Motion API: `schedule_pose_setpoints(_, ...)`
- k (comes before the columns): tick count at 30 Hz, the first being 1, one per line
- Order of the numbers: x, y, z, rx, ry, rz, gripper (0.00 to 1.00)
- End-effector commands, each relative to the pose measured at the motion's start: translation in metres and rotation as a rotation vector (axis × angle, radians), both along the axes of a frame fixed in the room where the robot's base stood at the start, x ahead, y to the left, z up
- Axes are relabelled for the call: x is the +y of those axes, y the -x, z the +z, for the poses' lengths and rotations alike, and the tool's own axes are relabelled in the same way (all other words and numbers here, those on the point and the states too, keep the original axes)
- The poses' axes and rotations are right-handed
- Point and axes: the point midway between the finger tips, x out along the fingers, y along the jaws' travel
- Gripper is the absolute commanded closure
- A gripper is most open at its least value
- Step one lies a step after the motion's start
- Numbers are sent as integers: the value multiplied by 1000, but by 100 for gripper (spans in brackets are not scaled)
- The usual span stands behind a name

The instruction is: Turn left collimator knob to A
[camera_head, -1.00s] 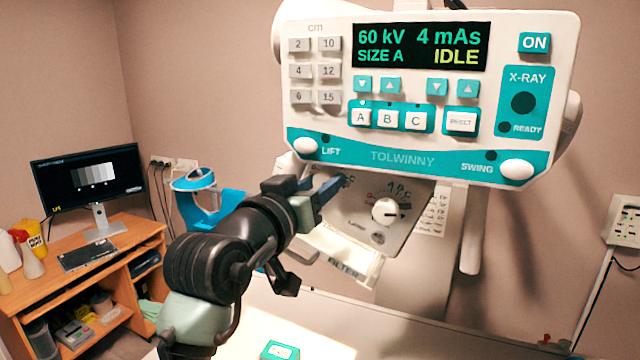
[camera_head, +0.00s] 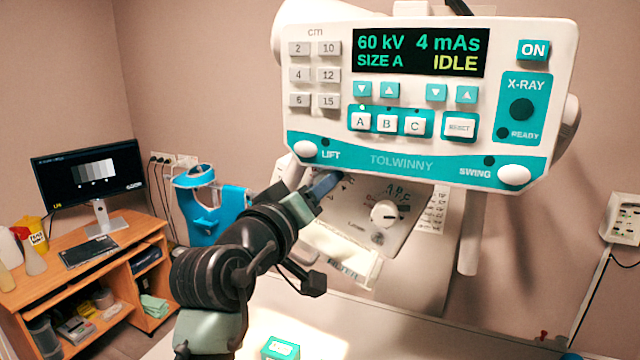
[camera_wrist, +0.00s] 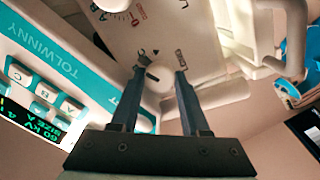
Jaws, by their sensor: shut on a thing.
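The left collimator knob (camera_wrist: 158,84) is a pale round knob with a dark pointer mark, on the collimator's sloped face (camera_head: 355,229). In the wrist view it sits between the blue fingers of my gripper (camera_wrist: 160,73), which are closed around it. In the head view my gripper (camera_head: 328,184) reaches under the control panel's lower left edge and hides this knob. Small printed marks lie around the knob, but I cannot read its setting. The right collimator knob (camera_head: 384,213) is white and stands free, with the letters A, B, C above it.
The control panel (camera_head: 433,165) hangs just above my gripper, with the white LIFT (camera_head: 305,149) and SWING (camera_head: 514,175) knobs at its lower corners. A clear filter tray (camera_head: 343,262) juts out below the collimator face. A desk with a monitor (camera_head: 88,177) stands at left.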

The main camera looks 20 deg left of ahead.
Motion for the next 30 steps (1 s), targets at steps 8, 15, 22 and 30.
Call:
schedule_pose_setpoints(8, 0, 0, 1, -1, 22, 0, 100)
schedule_pose_setpoints(15, 0, 0, 1, -1, 21, 1, 53)
schedule_pose_setpoints(22, 0, 0, 1, -1, 20, 0, 42)
schedule_pose_setpoints(30, 1, 9, -2, -2, 20, 1, 42)
